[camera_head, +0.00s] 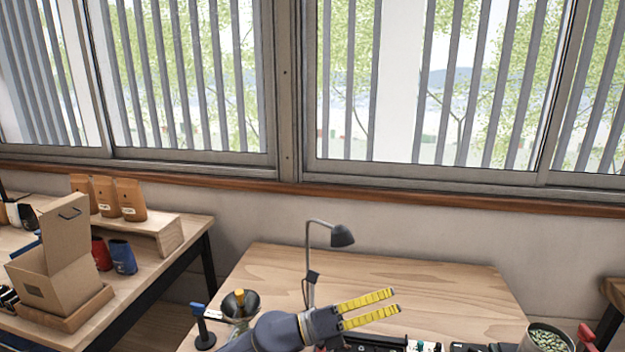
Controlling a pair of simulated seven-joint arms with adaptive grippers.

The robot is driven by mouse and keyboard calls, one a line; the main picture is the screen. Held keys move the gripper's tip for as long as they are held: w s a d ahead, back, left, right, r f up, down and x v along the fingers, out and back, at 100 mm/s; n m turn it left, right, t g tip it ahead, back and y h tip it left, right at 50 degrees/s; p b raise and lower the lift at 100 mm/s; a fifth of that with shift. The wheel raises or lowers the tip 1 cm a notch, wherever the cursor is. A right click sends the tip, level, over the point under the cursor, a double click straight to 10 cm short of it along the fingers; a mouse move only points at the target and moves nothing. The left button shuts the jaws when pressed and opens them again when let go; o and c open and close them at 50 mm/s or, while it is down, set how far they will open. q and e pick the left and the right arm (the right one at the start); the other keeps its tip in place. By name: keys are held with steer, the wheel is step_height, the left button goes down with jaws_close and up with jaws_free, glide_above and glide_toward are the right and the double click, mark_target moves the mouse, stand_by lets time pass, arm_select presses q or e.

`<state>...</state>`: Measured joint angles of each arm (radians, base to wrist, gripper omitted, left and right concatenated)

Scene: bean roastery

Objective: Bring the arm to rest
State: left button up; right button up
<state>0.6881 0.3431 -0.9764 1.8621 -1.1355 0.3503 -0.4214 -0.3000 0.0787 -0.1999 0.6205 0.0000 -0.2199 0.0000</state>
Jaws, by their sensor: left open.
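My left gripper (368,309) reaches in from the bottom of the view, over the front part of the wooden table (420,284). Its two yellow fingers point right and are spread apart, with nothing between them. It is to the right of and in front of the desk lamp (341,236). My right gripper is not in view.
A dark bowl or funnel (238,305) and a blue-topped tool (200,325) stand left of my arm. A tin of green beans (548,339) is at the lower right. A side table holds an open cardboard box (52,277) and brown bags (130,199). The table's back is clear.

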arm_select(q)
steer(key=w+a+n+t+y, duration=0.25)
steer(key=a+n+t, duration=0.45)
steer(key=n+t, duration=0.35)
steer(key=s+a+f+n+t+y, duration=0.1)
steer(key=a+f+n+t+y, duration=0.1)
steer(key=a+f+n+y, duration=0.65)
steer(key=a+f+n+t+y, duration=0.3)
steer(key=a+f+n+y, duration=0.2)
steer(key=a+n+y, duration=0.45)
steer(key=s+a+f+n+g+y, duration=0.25)
steer(key=s+a+f+g, duration=0.35)
steer(key=s+a+f, duration=0.5)
steer(key=s+a+f+n+g+y, duration=0.2)
steer(key=s+a+f+n+g, duration=0.35)
steer(key=s+a, duration=0.65)
steer(key=s+d+f+g+h, duration=0.1)
steer(key=s+d+f, duration=0.15)
steer(key=f, duration=0.85)
steer(key=s+d+f+g+h, duration=0.1)
steer(key=d+f, duration=0.2)
steer(key=f, duration=0.8)
steer(key=s+d+f+g+h, duration=0.1)
steer(key=s+d+f, duration=0.15)
steer(key=f, duration=0.85)
steer(key=s+f+n+g+h, duration=0.1)
steer(key=s+f+n+g, duration=0.1)
steer(key=s+f, duration=1.8)
steer(key=shift+s+g, duration=0.4)
steer(key=shift+s, duration=0.05)
